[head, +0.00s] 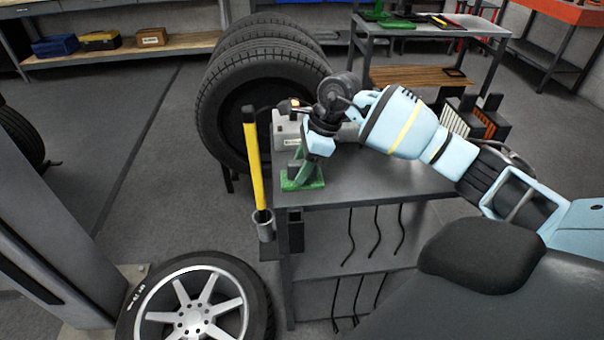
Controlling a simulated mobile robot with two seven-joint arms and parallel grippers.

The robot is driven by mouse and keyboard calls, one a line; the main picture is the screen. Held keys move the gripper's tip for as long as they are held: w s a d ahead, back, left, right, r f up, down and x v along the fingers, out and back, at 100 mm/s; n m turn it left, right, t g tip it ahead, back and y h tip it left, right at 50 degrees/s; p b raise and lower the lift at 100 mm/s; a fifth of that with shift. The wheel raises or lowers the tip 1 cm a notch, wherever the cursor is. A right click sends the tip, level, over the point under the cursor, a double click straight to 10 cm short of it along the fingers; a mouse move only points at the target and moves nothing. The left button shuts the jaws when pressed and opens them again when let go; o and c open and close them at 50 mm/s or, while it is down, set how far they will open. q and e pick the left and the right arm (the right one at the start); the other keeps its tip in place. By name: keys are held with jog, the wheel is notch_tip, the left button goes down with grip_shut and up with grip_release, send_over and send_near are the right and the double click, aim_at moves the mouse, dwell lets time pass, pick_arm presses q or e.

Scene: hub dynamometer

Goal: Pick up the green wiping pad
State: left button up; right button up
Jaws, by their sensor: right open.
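My right gripper (317,147) hangs down from its wrist over the left front corner of the grey cart. Its finger gap is turned away, and it shows no object held. A green piece (303,180) with a flat base and a slanted upright part lies just below it on the cart corner. I cannot tell whether this is the wiping pad or a stand, nor whether the gripper touches it. No other clear green pad shows on the cart. My left gripper is out of view.
The grey cart (385,178) has a grey box-like device (287,133) behind the gripper. A yellow-handled tool (253,160) stands in a holder at its left edge. Tyres (262,80) stand behind, and a wheel (195,305) lies in front. Open floor is at left.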

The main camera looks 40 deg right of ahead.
aim_at(298, 164)
grip_shut()
jog(key=shift+r, duration=0.15)
jog(key=shift+r, duration=0.5)
jog(key=shift+s+a+r, duration=0.1)
jog(key=shift+s+r, duration=0.1)
jog(key=shift+r, duration=0.4)
jog(key=shift+s+r, duration=0.2)
jog(key=shift+r, duration=0.35)
jog(key=s+a+b, duration=0.1)
jog(key=s+a, duration=0.1)
jog(key=s, duration=0.5)
jog(key=s+a+r, duration=0.1)
jog(key=s+a, duration=0.2)
jog(key=s, duration=0.4)
jog(key=shift+s+r+b, duration=0.2)
jog(key=shift+r+b, duration=0.05)
jog(key=shift+b, duration=0.15)
